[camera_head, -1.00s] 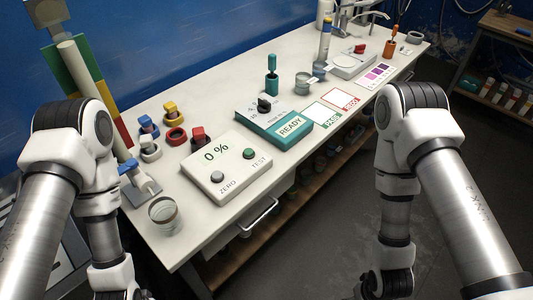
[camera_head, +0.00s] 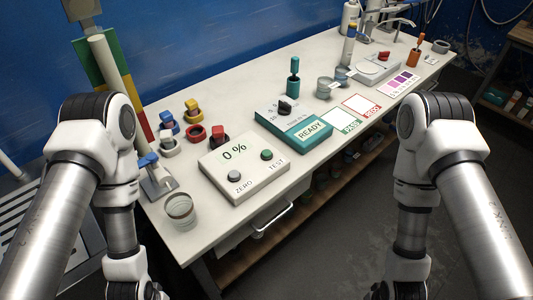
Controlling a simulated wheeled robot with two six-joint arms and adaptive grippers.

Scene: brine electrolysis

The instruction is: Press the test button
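The test button (camera_head: 267,155) is a round green knob on the white meter box (camera_head: 246,184), above the printed word TEST. A grey button (camera_head: 234,176) sits to its left, above the word ZERO. The meter's display reads 0 %. My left arm comes down at the left, and its gripper lies at or below the bottom edge, so its fingers do not show. My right arm comes down at the right, off the bench, and its fingers are also out of view. Nothing touches the test button.
A teal device (camera_head: 293,127) reading READY stands right of the meter. A glass beaker (camera_head: 180,211) stands at the bench's near left. Coloured clamps (camera_head: 193,112) sit behind the meter. A drawer handle (camera_head: 272,220) sticks out from the bench front.

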